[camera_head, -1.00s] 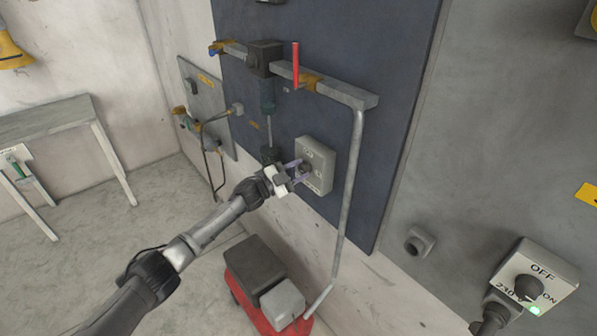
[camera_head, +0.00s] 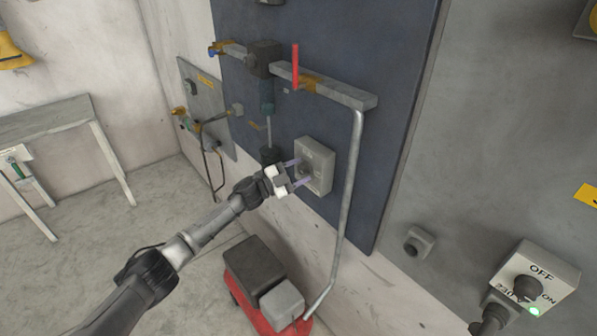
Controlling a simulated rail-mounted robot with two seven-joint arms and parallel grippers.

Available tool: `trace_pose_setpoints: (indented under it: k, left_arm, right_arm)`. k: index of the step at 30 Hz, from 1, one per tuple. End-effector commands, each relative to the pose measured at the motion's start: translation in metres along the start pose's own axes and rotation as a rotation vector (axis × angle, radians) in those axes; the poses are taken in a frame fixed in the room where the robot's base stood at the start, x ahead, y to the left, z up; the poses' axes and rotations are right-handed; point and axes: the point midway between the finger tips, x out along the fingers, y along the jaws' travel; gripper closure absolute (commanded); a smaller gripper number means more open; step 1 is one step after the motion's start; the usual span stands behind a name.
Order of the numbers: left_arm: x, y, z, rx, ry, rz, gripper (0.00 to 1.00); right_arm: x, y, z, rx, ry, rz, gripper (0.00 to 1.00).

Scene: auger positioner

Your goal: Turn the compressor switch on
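The compressor switch (camera_head: 317,158) is a light grey box with a dark knob, mounted on the dark blue wall panel above the red compressor. My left gripper (camera_head: 304,171) is at the front of this box, with its two pale fingers spread apart, one above the other, around the knob area. The fingers and palm hide part of the knob, so I cannot tell its exact setting or whether the fingers touch it. The compressor (camera_head: 258,266), red with dark and grey blocks on top, stands on the floor below. My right gripper does not show.
A grey pipe (camera_head: 347,215) runs down just right of the switch box. A second box (camera_head: 537,281) marked OFF and ON, with a lit green lamp, is at the lower right. A red lever (camera_head: 295,66) stands above. A grey table (camera_head: 50,122) is at the left.

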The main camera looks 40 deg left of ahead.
Motion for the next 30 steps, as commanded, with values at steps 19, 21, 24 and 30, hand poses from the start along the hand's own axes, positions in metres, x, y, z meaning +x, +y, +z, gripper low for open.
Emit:
trace_pose_setpoints:
  k: [19, 21, 24, 30]
  left_arm:
    - [-0.045, 0.001, 0.002, -0.001, -0.005, 0.002, 0.4]
    - [-0.059, 0.001, 0.001, -0.001, -0.005, 0.003, 0.4]
    - [-0.079, 0.001, 0.002, -0.002, -0.005, 0.002, 0.4]
    - [-0.11, 0.001, 0.001, -0.001, -0.004, 0.001, 0.4]
  right_arm:
    - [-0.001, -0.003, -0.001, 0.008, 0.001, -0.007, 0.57]
    - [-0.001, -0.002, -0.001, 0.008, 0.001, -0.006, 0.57]
    - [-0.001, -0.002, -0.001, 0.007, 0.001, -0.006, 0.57]
    - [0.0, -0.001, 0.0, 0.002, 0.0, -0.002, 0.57]
